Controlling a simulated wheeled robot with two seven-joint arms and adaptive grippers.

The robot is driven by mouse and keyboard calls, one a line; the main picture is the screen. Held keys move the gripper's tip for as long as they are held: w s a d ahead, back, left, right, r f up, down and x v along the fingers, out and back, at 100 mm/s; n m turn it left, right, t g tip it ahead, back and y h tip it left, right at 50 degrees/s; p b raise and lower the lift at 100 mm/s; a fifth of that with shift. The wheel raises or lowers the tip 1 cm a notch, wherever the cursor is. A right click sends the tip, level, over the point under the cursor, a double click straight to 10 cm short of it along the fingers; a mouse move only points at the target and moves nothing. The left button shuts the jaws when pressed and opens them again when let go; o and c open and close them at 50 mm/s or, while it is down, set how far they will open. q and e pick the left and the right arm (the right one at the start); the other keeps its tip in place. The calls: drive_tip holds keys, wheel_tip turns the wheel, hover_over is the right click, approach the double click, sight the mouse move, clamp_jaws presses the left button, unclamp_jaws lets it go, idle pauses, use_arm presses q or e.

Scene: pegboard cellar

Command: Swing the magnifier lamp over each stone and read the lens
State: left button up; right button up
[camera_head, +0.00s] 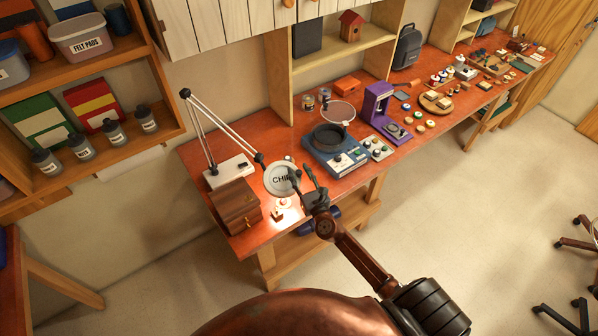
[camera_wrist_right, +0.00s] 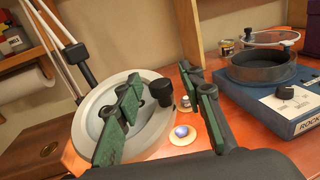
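The magnifier lamp has a white base (camera_head: 229,170), a jointed white arm and a round lens head (camera_head: 281,179), which reads "CHIP" in the head view. In the right wrist view the lens head (camera_wrist_right: 92,112) is pale grey with a black knob (camera_wrist_right: 160,91) at its rim. My right gripper (camera_head: 302,182) is at the lens head's right edge. Its green-padded fingers (camera_wrist_right: 165,112) stand apart, one in front of the lens, with the knob between them in that view. A bluish stone on a pale disc (camera_wrist_right: 183,134) lies beside the lens; another small piece (camera_wrist_right: 185,102) lies behind. My left gripper is out of view.
A wooden drawer box (camera_head: 236,207) stands left of the lens at the bench's front. A blue machine (camera_head: 333,152) with a round dark pan stands to the right, near a purple stand (camera_head: 377,105). Small items crowd the bench farther right.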

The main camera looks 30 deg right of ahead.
drive_tip(key=shift+w, duration=0.2)
drive_tip(key=shift+c, duration=0.3)
clamp_jaws()
idle(0.3)
